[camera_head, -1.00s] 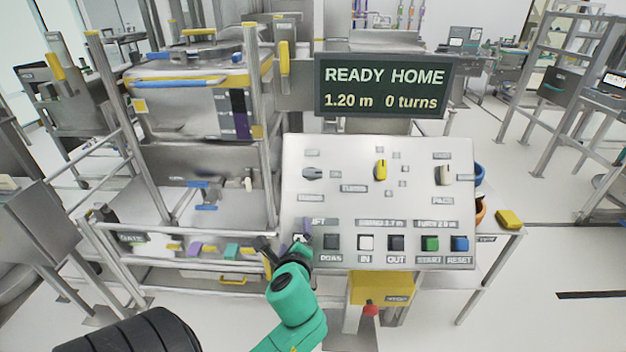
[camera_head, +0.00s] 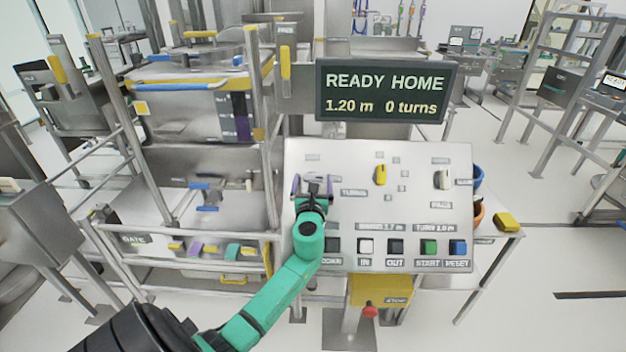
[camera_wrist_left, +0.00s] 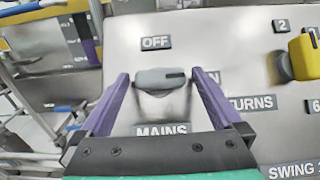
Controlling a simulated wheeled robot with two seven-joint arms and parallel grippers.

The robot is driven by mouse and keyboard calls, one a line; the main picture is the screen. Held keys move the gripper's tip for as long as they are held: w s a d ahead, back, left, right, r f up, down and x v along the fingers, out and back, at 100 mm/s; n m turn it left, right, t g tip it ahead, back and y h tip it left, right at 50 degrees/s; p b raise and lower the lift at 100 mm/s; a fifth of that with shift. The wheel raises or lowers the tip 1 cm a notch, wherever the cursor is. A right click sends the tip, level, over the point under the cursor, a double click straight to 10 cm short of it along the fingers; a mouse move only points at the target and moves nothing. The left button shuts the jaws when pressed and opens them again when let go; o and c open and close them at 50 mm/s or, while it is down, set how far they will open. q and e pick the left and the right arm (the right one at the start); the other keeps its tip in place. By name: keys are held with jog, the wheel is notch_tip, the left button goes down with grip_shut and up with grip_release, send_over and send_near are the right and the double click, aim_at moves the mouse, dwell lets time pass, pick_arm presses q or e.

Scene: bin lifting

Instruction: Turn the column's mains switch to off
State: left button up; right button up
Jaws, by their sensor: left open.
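The mains switch (camera_wrist_left: 160,79) is a grey knob on the sloping panel, lying crosswise in the left wrist view. A dark mark shows at its right end, on the side of a partly hidden label ending in N. The OFF label (camera_wrist_left: 155,42) is above it and the MAINS label (camera_wrist_left: 162,130) below. My left gripper (camera_head: 313,184) is open over the switch. In the left wrist view its purple fingers (camera_wrist_left: 158,80) stand one on each side of the knob, with a gap visible at the left. In the head view the gripper mostly hides the knob.
To the right are a yellow TURNS knob (camera_head: 381,174) and a pale knob (camera_head: 442,179). A row of push buttons, including green (camera_head: 429,247) and blue (camera_head: 458,247), runs along the panel's lower edge. The display (camera_head: 386,90) reads READY HOME, 1.20 m, 0 turns.

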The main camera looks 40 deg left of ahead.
pick_arm(q)
jog(key=shift+c, duration=0.3)
jog(key=c, duration=1.2)
